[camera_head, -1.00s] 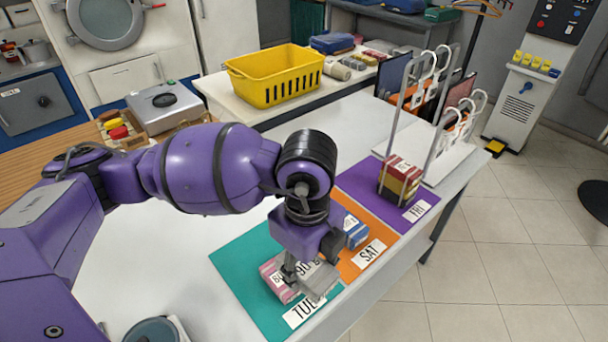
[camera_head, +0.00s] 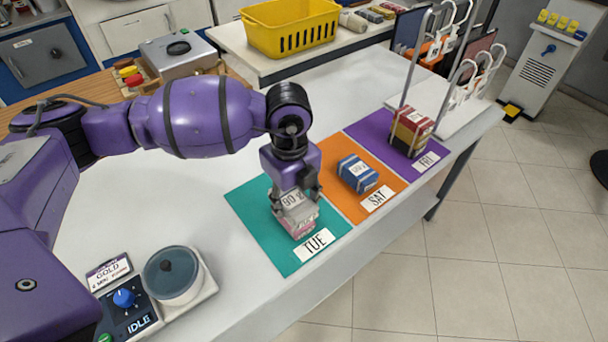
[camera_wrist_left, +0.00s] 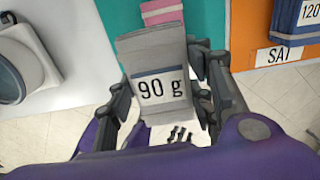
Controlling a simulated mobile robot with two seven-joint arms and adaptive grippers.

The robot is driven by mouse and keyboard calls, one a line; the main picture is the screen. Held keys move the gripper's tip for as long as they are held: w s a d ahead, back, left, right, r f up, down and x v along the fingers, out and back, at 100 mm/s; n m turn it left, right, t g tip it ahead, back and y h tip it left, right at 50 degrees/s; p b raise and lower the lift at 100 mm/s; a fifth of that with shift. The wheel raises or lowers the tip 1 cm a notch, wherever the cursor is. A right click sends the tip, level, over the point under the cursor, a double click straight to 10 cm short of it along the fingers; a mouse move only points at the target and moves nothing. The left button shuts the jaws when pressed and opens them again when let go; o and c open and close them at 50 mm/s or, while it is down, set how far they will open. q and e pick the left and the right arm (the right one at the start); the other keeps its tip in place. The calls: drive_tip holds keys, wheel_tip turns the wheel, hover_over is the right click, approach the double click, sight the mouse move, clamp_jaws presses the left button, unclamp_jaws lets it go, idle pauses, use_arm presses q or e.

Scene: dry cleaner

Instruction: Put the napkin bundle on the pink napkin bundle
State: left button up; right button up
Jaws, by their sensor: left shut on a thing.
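My left gripper (camera_head: 293,188) is shut on a grey napkin bundle (camera_head: 297,204) labelled 90 g. In the left wrist view the grey bundle (camera_wrist_left: 155,58) sits between the two fingers (camera_wrist_left: 160,95), its label facing the camera. The pink napkin bundle (camera_head: 303,226) lies on the teal mat (camera_head: 262,215) behind the TUE card (camera_head: 315,244). The grey bundle overlaps it from above in the head view; I cannot tell whether they touch. In the wrist view a pink end (camera_wrist_left: 167,11) shows past the grey bundle. My right gripper is not in view.
A blue bundle (camera_head: 357,173) lies on the orange SAT mat (camera_head: 337,190). A red and yellow stack (camera_head: 411,131) stands on the purple FRI mat (camera_head: 372,130) beside upright metal rods. A scale with a round dish (camera_head: 172,273) is at the front left. The white table between is clear.

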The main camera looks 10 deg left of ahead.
sight(292, 199)
use_arm(q)
drive_tip(key=w+f, duration=0.1)
drive_tip(key=f, duration=0.1)
drive_tip(key=w+a+f, duration=0.1)
drive_tip(key=w+f, duration=0.1)
drive_tip(key=shift+f, duration=1.5)
drive_tip(key=shift+f, duration=0.2)
drive_tip(key=o, duration=1.2)
drive_tip(key=shift+r, duration=0.15)
wheel_tip(292, 199, up, 12)
drive_tip(key=shift+r, duration=0.1)
